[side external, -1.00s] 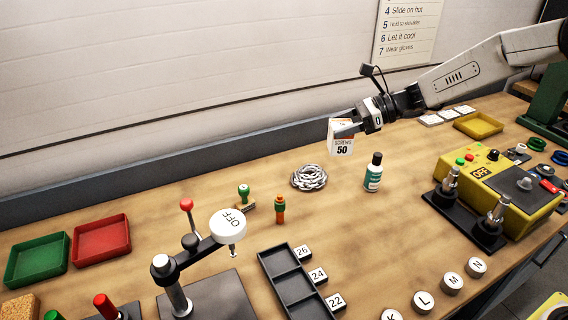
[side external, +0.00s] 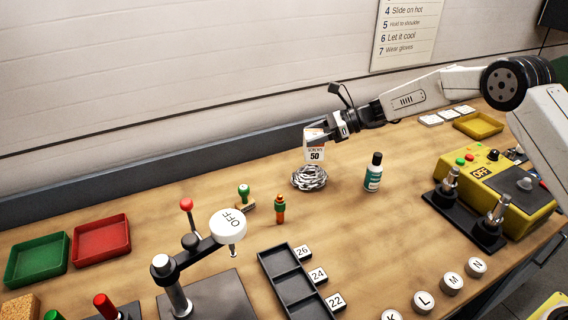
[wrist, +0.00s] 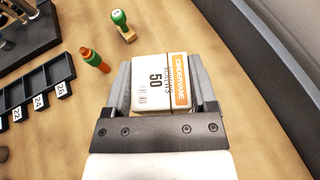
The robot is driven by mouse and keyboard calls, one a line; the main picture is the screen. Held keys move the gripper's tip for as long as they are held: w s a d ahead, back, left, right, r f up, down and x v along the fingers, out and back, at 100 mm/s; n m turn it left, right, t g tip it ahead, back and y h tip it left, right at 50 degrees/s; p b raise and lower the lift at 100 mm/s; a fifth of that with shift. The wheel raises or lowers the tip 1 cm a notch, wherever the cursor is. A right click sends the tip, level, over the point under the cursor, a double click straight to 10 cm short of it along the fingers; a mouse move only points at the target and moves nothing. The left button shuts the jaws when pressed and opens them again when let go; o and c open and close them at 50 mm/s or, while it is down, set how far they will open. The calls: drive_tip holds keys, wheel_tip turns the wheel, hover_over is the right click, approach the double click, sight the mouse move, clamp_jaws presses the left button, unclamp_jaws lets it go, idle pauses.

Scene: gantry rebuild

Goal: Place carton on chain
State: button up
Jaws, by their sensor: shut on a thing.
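The carton (side external: 315,154) is a small white and orange box marked "SCREWS 50". My gripper (side external: 316,137) is shut on it and holds it upright, directly above the chain in the side view. The wrist view shows the carton (wrist: 160,84) between the two fingers of my gripper (wrist: 162,88). The chain (side external: 309,179) is a coiled silver heap on the wooden bench. The carton's lower edge appears at the top of the heap; I cannot tell whether they touch. The chain is hidden in the wrist view.
A dark bottle (side external: 373,172) with a teal label stands just right of the chain. A green-handled stamp (side external: 244,193) and an orange-green stick (side external: 280,209) stand to its left. A black compartment tray (side external: 285,273) lies in front. Bare bench surrounds the chain.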

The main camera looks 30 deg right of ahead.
sight(304, 149)
drive_tip(key=shift+w+f, duration=0.15)
drive_tip(key=shift+f, duration=0.05)
drive_tip(key=shift+w+f, duration=0.15)
drive_tip(key=shift+f, duration=1.6)
drive_tip(key=shift+f, duration=0.15)
drive_tip(key=o, duration=1.3)
drive_tip(key=shift+d+r, duration=0.1)
drive_tip(key=shift+r, duration=0.1)
drive_tip(key=v, duration=1.1)
drive_tip(key=shift+s+d+r, duration=0.1)
drive_tip(key=shift+s+d, duration=0.1)
drive_tip(key=shift+d, duration=0.05)
